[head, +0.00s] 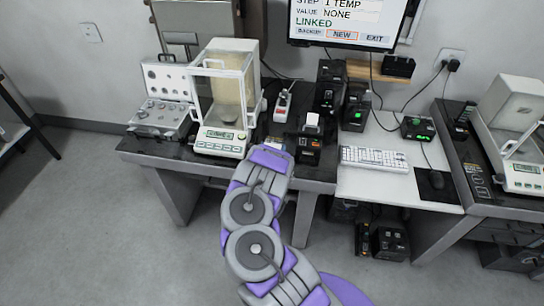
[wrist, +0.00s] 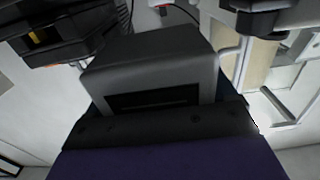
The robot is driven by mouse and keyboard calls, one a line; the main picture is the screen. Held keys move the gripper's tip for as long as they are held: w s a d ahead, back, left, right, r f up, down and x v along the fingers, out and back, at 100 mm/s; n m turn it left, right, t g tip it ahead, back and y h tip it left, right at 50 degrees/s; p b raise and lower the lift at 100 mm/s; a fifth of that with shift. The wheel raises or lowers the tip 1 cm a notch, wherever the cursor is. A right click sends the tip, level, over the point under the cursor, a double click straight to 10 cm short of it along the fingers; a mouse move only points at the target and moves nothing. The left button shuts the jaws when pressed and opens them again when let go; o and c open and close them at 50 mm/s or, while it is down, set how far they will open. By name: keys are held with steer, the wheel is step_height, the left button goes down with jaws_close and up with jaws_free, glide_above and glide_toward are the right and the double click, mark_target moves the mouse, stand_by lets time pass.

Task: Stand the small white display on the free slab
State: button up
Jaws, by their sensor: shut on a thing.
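My gripper (head: 270,155) is at the front edge of the left weighing table (head: 320,172), just right of the balance (head: 220,135). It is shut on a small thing. A small pale piece with some colour (head: 276,144) shows at its tip in the head view, apparently the small white display, mostly hidden by my gripper. In the wrist view my gripper's dark grey jaw (wrist: 155,65) fills the middle and hides what it holds. I cannot tell which surface is the free slab.
A dark label printer (head: 309,148) stands close to the right of my gripper, and a red-and-white device (head: 282,106) behind it. An open weight case (head: 160,110) is at the left. A keyboard (head: 374,159) and another balance (head: 512,130) are to the right. Open floor lies in front.

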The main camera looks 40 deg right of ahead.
step_height(320, 180, down, 4)
steer(key=shift+r+b, duration=0.15)
steer(key=shift+b, duration=0.65)
steer(key=shift+r, duration=0.15)
steer(key=o, duration=1)
steer(key=shift+s+a, duration=0.1)
steer(key=shift+s, duration=0.05)
